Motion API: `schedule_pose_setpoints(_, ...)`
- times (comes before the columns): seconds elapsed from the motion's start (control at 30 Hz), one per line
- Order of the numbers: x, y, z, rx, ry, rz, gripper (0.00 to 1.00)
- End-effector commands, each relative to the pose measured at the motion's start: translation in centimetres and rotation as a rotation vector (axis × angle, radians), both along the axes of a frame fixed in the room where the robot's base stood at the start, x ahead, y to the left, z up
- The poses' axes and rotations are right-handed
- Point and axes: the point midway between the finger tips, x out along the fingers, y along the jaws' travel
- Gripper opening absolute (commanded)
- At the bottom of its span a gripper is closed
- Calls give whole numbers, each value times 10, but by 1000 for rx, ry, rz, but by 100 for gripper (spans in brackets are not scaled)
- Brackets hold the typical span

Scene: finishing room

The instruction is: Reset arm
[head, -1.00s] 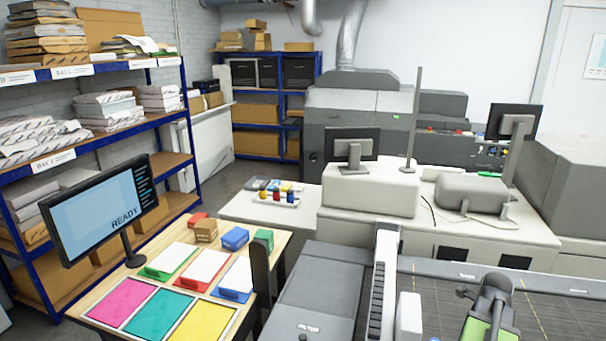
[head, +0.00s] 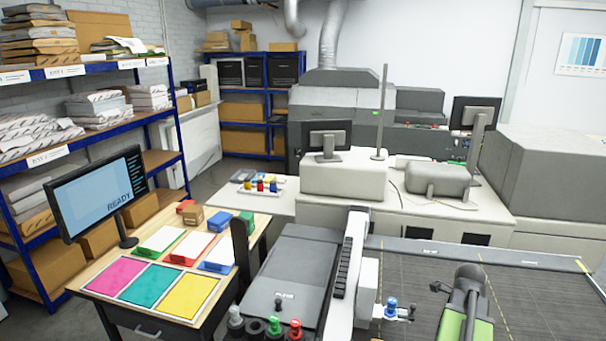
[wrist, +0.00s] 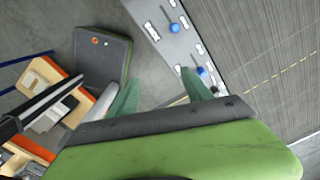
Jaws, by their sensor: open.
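My gripper (wrist: 160,94) shows in the wrist view with its two green fingertips apart and nothing between them. Beyond it are a grey floor, a pale strip with blue knobs (wrist: 202,72) and a dark ribbed bed. In the head view my green and dark arm (head: 467,308) is at the lower right, over the dark bed of a machine. I cannot make out the fingers there.
A wooden table (head: 262,221) at left holds magenta, teal and yellow sheets, coloured trays with white cards, small boxes and a READY monitor (head: 95,190). Coloured knobs (head: 274,326) line the front of a grey machine. The dark bed (head: 530,290) looks mostly clear.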

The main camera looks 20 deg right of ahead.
Motion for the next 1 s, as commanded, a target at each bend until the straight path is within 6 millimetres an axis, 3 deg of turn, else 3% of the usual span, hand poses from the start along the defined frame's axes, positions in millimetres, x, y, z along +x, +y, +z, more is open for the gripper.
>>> schedule_pose_setpoints(0.27,61,64,0,-1,4,416,58)
schedule_pose_setpoints(0.47,115,141,0,-2,9,879,58)
schedule_pose_setpoints(0.6,155,228,1,-3,13,1360,58)
schedule_pose_setpoints(0.7,174,292,1,-6,16,1715,58)
schedule_pose_setpoints(1.0,187,438,1,-9,20,2501,58)
